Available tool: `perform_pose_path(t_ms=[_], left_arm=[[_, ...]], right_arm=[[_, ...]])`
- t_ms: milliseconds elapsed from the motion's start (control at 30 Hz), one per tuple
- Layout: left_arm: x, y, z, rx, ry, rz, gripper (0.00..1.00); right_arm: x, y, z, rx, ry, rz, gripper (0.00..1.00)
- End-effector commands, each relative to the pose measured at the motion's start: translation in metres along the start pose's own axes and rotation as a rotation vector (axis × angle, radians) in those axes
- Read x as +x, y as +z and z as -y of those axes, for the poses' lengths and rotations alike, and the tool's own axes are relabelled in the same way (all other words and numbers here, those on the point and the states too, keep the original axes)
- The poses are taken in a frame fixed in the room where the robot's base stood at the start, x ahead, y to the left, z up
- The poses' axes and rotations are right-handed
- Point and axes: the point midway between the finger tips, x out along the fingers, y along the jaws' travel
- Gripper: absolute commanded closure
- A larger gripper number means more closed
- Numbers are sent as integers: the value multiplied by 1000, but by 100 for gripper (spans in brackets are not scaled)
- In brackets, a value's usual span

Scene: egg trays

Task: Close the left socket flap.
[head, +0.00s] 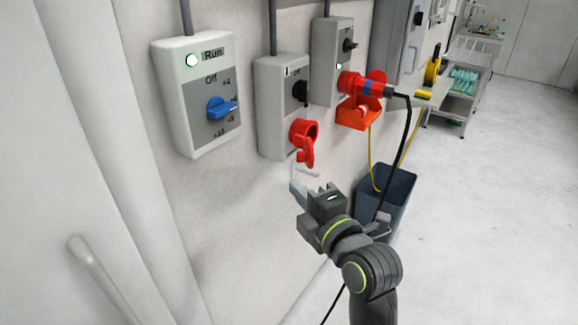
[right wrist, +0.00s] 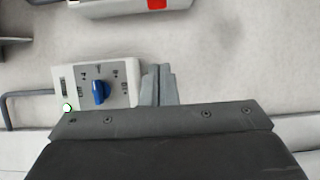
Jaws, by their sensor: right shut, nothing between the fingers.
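The left socket (head: 304,130) is a red round socket at the lower right of the middle grey switch box (head: 283,100) in the head view. Its red flap (head: 307,153) stands off the opening and hangs down, open. My right gripper (head: 298,186) is just below the flap, shut and empty, apart from it as far as I can tell. In the right wrist view its shut fingers (right wrist: 160,85) point up the picture, and a small red patch (right wrist: 157,4) shows at the top edge on a grey box. My left gripper is out of view.
A box with a blue knob (head: 222,107) hangs to the left; this knob also shows in the right wrist view (right wrist: 101,92). A red plug (head: 374,88) with a black cable sits in the right socket. A dark bin (head: 398,190) stands below. The floor at right is clear.

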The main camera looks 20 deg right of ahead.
Motion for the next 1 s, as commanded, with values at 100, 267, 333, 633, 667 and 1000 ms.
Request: perform_pose_path(t_ms=[100, 267, 333, 633, 667, 1000], left_arm=[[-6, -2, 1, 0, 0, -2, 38], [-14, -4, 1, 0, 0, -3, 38], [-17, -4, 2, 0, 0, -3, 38], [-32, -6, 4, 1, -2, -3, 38], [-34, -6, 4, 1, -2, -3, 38], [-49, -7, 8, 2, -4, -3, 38]], right_arm=[[13, 0, -1, 1, -3, -1, 100], [39, 0, -2, 3, -4, -2, 100], [50, 0, -2, 3, -5, -1, 100], [98, 0, -2, 2, -4, 0, 100], [97, 4, -2, -1, -5, 2, 100], [84, 35, 0, 2, -3, 2, 100]])
